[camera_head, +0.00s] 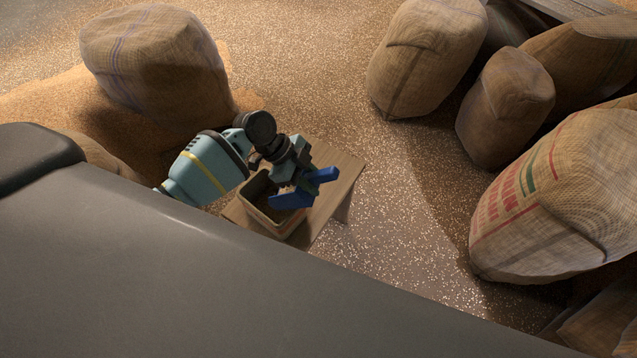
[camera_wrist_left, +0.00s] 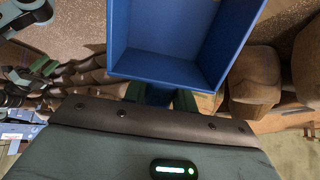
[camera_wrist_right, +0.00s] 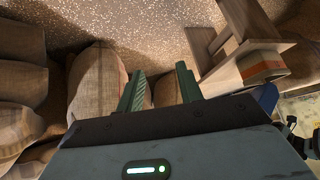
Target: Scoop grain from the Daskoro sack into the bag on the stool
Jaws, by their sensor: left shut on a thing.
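My left gripper (camera_head: 297,172) is shut on a blue scoop (camera_head: 294,198) and holds it over the open bag (camera_head: 272,226) in the head view. In the left wrist view the scoop (camera_wrist_left: 180,62) shows bare blue inner walls, with no grain visible. The bag stands upright on a wooden stool (camera_head: 342,178); its inside is dark and partly hidden by the scoop. A sack with red and green print (camera_head: 545,195) stands at the right; I cannot read a name on it. My right gripper (camera_wrist_right: 160,75) is open and empty in the right wrist view, with the stool (camera_wrist_right: 222,74) to its right.
A blue-striped sack (camera_head: 155,65) stands in heaped grain at the upper left. Several brown sacks (camera_head: 425,60) crowd the upper right. Grain is strewn over the floor (camera_head: 390,215), which is open between the stool and the right-hand sacks. My own grey body covers the lower left.

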